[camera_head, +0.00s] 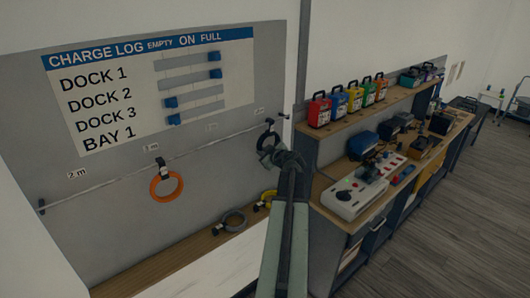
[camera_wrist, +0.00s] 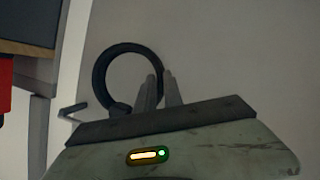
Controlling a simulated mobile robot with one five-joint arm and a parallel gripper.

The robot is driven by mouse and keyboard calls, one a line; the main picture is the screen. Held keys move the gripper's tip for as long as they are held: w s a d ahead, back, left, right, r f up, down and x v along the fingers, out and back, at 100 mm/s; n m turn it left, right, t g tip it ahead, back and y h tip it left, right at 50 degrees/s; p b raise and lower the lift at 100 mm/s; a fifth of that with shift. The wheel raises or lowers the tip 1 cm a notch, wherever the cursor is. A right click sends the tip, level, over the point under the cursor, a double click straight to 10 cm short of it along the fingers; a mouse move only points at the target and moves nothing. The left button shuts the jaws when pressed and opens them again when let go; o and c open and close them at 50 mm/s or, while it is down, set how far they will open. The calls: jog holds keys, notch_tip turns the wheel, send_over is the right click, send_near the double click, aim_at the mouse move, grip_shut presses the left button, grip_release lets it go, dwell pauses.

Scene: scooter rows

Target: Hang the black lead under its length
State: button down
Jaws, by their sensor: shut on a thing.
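The black lead (camera_head: 264,147) is a coiled ring with a dark strap or clip at its top, just in front of the rail's right end. My gripper (camera_head: 280,155) is shut on the ring's lower right side. In the wrist view the black lead (camera_wrist: 97,75) stands left of my fingers (camera_wrist: 160,86), its right edge between them. The rail (camera_head: 110,172) runs across the grey board with small length labels above it. "2 m" (camera_head: 76,175) is at the left; the rightmost label (camera_head: 259,111), too small to read, is above the lead. I cannot tell whether the lead touches the rail.
An orange lead (camera_head: 153,187) hangs from the rail near a label that looks like "3 m". A grey lead (camera_head: 234,229) and a yellow lead (camera_head: 262,205) lie on the wooden ledge below. A workbench with chargers and a shelf of coloured packs (camera_head: 319,112) stands close at right.

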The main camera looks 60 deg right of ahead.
jog(key=c, duration=1.4)
grip_release()
jog(key=shift+s, duration=0.1)
jog(key=p+v, duration=0.2)
jog(key=v, duration=0.5)
jog(key=shift+s+a+r+p, duration=0.15)
jog(key=shift+s+a+p, duration=0.05)
jog(key=shift+s+p, duration=0.15)
jog(key=shift+w, duration=0.1)
